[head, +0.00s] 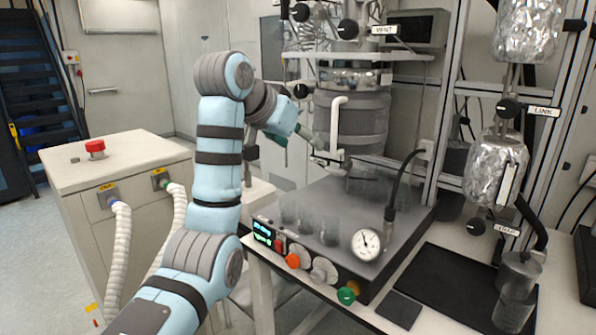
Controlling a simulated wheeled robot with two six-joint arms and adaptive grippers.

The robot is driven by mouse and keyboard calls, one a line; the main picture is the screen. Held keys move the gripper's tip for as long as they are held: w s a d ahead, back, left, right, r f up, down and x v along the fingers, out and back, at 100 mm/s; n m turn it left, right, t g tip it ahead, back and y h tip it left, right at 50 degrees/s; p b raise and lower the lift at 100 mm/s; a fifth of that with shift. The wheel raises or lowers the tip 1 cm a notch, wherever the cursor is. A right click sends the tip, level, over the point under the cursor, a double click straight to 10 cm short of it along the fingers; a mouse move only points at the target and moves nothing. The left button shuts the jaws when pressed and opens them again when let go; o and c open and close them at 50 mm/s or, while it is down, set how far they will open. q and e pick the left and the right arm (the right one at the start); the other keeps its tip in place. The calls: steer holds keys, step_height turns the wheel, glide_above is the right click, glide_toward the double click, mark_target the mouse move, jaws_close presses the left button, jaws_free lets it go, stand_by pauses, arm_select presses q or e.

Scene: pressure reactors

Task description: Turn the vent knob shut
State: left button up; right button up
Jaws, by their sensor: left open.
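The vent knob (347,29) is a round black knob high on the reactor frame, just left of the white VENT label (384,30). My left gripper (331,154) is open, in front of the reactor's grey lower jacket. It is well below the vent knob and apart from it. The gripper is small in view and partly lost against the white bent pipe (337,118) beside it. My right gripper is not in view.
Other black knobs sit nearby, at the upper left (301,12) and at the LINK label (509,108). A control box (350,225) with a gauge and coloured knobs stands below. Foil-wrapped vessels (496,168) hang at right. A cabinet (120,160) with a red button stands at left.

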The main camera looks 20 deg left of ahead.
arm_select(q)
step_height(320, 180, down, 7)
steer(key=shift+w+a+f+g, duration=0.15)
steer(key=shift+w+a+g, duration=0.05)
steer(key=shift+w+g, duration=0.2)
steer(key=shift+f, duration=0.1)
